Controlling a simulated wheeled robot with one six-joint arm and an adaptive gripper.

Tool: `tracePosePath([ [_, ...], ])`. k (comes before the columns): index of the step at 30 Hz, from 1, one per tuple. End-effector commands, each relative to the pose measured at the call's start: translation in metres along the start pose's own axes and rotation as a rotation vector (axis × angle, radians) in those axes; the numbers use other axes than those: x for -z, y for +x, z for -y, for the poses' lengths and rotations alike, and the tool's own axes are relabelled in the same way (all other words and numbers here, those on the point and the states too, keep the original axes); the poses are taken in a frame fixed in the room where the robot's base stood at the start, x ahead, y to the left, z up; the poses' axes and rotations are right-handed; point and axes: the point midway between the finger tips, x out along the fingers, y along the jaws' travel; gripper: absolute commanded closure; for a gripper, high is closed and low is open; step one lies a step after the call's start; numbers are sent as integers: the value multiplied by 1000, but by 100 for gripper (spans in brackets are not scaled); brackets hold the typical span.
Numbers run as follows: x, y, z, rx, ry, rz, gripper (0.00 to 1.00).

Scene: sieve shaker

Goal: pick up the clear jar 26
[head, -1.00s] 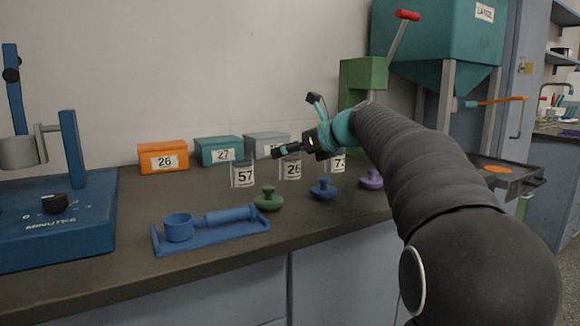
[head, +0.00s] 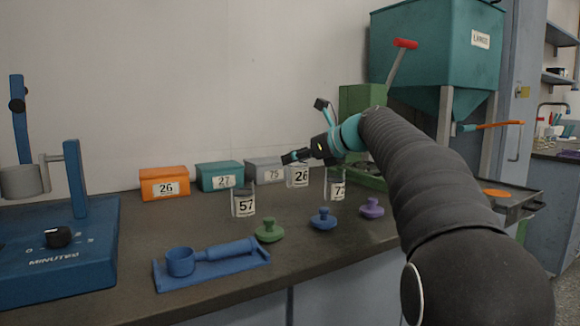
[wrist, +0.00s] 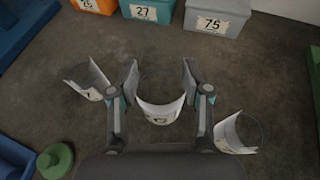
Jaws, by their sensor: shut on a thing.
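The clear jar 26 (head: 298,177) is held upright between the fingers of my gripper (head: 296,157), raised above the bench. In the wrist view the jar (wrist: 160,112) sits between the two fingers of my gripper (wrist: 160,76), one on each side. Its label faces the wrist camera but is too small to read there. Jar 57 (head: 243,204) stands on the bench to the left, and a jar whose label starts with 7 (head: 337,190) stands to the right.
Orange box 26 (head: 164,184), teal box 27 (head: 219,177) and grey box 75 (head: 265,170) stand along the wall. Green (head: 269,231), blue (head: 323,219) and purple (head: 371,208) knobbed pieces and a blue tray (head: 225,268) lie in front.

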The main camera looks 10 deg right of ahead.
Motion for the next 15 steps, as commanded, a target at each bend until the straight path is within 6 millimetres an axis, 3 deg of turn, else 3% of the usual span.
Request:
tracePosePath([
  [6, -18, -38, 42, 5, 2, 0, 89],
  [15, -30, -66, 73, 2, 2, 0, 89],
])
